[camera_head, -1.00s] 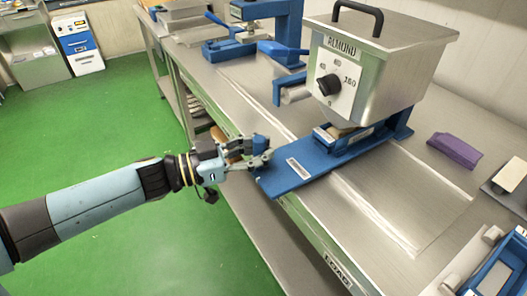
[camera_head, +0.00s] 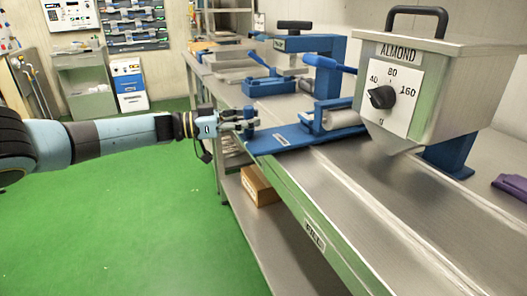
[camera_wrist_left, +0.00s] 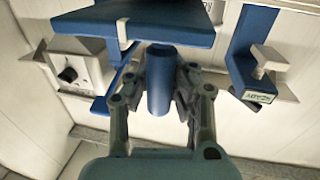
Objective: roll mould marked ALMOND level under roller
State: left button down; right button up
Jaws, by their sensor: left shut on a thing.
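The steel kettle marked ALMOND (camera_head: 445,85) stands on the bench, with a dial on its front. A long blue slide plate (camera_head: 295,137) runs from the bench's front edge back below the roller. My left gripper (camera_head: 246,123) is shut on the upright blue handle at the plate's front end; the handle shows between the fingers in the left wrist view (camera_wrist_left: 160,80). I cannot make out the mould; roller and kettle hide that part. My right gripper is not in view.
A blue press (camera_head: 315,45) and a blue tray (camera_head: 268,86) stand farther back on the steel bench (camera_head: 345,185). A purple item (camera_head: 511,187) lies at the right. A cardboard box (camera_head: 259,186) sits on the lower shelf. The green floor beside the bench is clear.

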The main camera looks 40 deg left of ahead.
pick_arm(q)
jog(key=a+b, duration=0.1)
jog(key=w+a+b, duration=0.1)
jog(key=a, duration=0.1)
jog(key=a+b, duration=0.1)
jog(key=shift+w+a+f, duration=0.25)
jog(key=shift+w+a, duration=0.1)
jog(key=shift+a, duration=0.05)
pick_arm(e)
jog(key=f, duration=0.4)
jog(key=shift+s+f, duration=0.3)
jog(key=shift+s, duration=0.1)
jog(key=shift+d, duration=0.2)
pick_arm(q)
jog(key=c, duration=1.3)
grip_release()
jog(key=shift+s+a+r, duration=0.1)
jog(key=shift+s+a, duration=0.1)
jog(key=shift+s, duration=0.05)
jog(key=shift+o, duration=1)
jog(key=shift+w+d, duration=0.15)
jog(key=shift+r, duration=0.1)
